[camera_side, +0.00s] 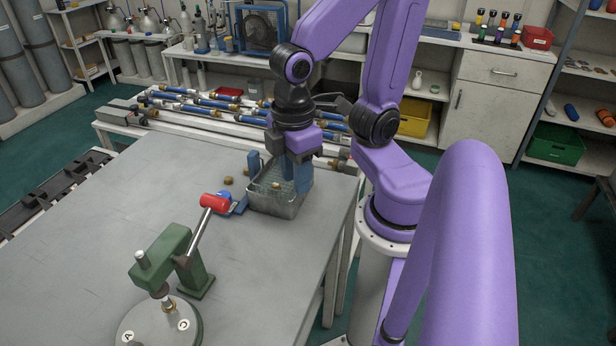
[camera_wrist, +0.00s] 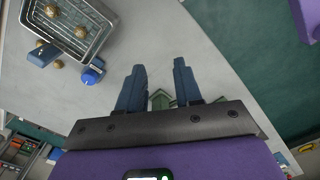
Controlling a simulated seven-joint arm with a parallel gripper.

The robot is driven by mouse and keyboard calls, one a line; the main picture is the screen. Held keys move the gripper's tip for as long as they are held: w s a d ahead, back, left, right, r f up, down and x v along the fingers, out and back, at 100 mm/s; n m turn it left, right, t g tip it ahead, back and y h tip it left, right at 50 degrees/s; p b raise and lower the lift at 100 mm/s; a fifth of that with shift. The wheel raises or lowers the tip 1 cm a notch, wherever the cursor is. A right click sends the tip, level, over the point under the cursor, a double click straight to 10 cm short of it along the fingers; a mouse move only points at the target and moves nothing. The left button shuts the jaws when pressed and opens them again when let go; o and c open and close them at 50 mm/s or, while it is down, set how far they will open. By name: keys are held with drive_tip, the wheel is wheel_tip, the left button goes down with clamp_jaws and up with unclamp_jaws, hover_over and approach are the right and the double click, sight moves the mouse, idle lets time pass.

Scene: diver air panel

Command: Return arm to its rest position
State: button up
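My gripper (camera_side: 279,185) hangs fingers-down at the right side of the grey workbench (camera_side: 110,215), appearing over the wire basket in the side view. Its two blue fingers stand apart in the wrist view (camera_wrist: 157,75), with nothing between them. It is open and empty. In the wrist view the basket lies off to the upper left of the fingers. The fingers appear clear of the bench top, but their exact height is hard to tell.
The metal wire basket (camera_side: 285,205) holds a brass piece (camera_side: 276,186). Small brass pieces (camera_side: 228,181) and blue items (camera_side: 240,205) lie beside it. A green press (camera_side: 175,255) with a red-ended lever (camera_side: 213,203) stands nearer the camera. Blue-and-silver cylinders (camera_side: 225,103) line the back. The left bench is clear.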

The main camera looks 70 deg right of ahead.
drive_tip(key=s+n, duration=0.1)
drive_tip(key=s, duration=0.1)
drive_tip(key=shift+s+a+n, duration=0.25)
drive_tip(key=shift+s+n, duration=0.05)
drive_tip(key=shift+n, duration=0.1)
idle(1.7)
